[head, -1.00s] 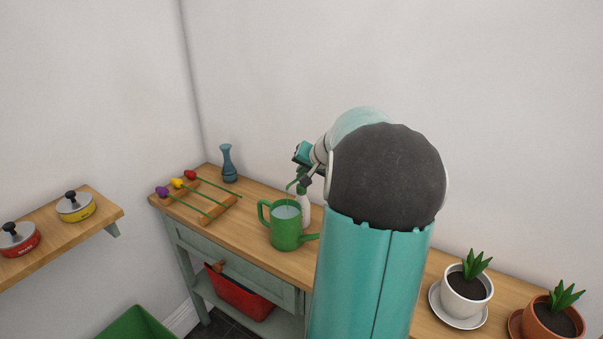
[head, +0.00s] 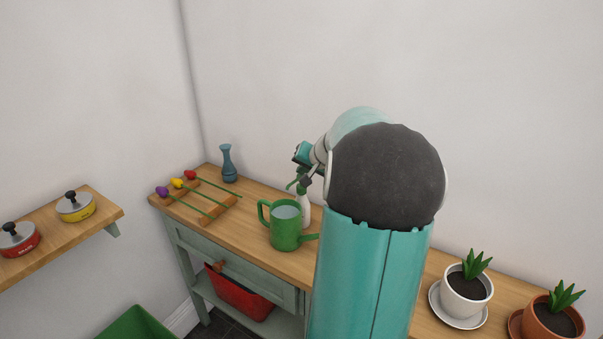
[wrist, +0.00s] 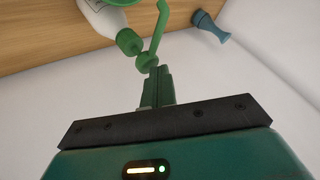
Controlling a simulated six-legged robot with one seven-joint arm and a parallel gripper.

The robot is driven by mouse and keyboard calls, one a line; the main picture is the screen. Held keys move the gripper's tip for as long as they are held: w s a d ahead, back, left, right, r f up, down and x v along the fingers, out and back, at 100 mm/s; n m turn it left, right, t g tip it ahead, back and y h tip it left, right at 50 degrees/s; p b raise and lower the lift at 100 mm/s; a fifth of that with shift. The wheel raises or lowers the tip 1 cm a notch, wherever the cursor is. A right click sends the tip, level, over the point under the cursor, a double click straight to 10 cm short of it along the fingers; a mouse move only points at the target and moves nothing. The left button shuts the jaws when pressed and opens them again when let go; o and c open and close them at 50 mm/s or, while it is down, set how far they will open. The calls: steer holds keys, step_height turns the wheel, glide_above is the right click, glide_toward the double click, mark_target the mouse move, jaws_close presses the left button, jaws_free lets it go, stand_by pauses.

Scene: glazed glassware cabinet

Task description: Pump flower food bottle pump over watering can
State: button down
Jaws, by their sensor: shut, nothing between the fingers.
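The green watering can (head: 286,228) stands on the wooden bench top, with pale liquid visible in its open top. The white flower food bottle (head: 304,210) stands just behind and to the right of it, partly hidden by my arm. Its green pump spout (head: 291,185) reaches over the can's opening. In the wrist view, the bottle (wrist: 101,17) is at the top left and the green pump head (wrist: 147,61) is right at my fingertips. My gripper (wrist: 157,74) is shut with nothing between its fingers. Its tips appear to touch the pump head; exact contact is unclear.
A blue vase (head: 228,163) and a wooden rack (head: 204,213) with red, yellow and purple flowers stand at the bench's left. Potted plants (head: 466,285) are at the right. The wall is close behind.

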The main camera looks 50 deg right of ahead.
steer(key=shift+r, duration=1.15)
steer(key=shift+r, duration=2.5)
step_height(320, 180, up, 4)
steer(key=shift+f, duration=0.1)
stand_by(0.4)
steer(key=shift+f, duration=0.1)
steer(key=shift+f, duration=4.35)
steer(key=shift+f, duration=0.1)
